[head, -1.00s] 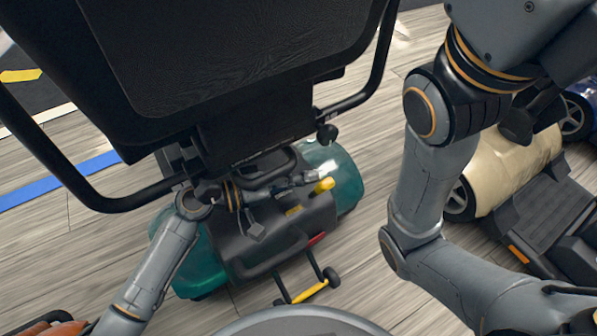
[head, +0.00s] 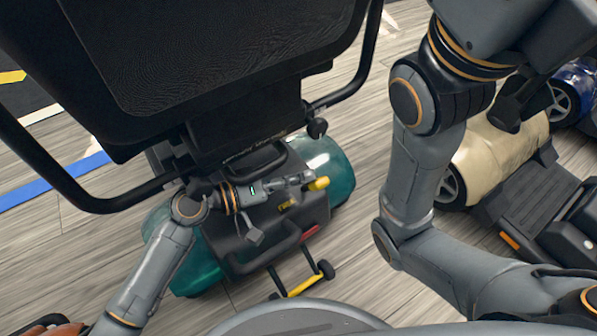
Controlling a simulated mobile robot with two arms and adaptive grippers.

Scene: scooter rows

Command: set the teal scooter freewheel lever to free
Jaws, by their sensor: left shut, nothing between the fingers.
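The teal scooter (head: 325,165) stands with its rear toward me, its black seat (head: 200,60) filling the upper left. The yellow-tipped freewheel lever (head: 320,184) sticks out at the right of the dark rear housing. My left gripper (head: 306,180) is shut with nothing in it, over the top of the housing, its fingertips right beside the yellow tip. I cannot tell if they touch it. The lever's base is hidden by the gripper.
The seat's armrests (head: 350,85) hang above the housing on both sides. A yellow bar with small wheels (head: 299,287) juts from the scooter's rear. A cream scooter (head: 497,160) stands to the right, a blue one (head: 575,88) behind it. Bare floor lies between the rows.

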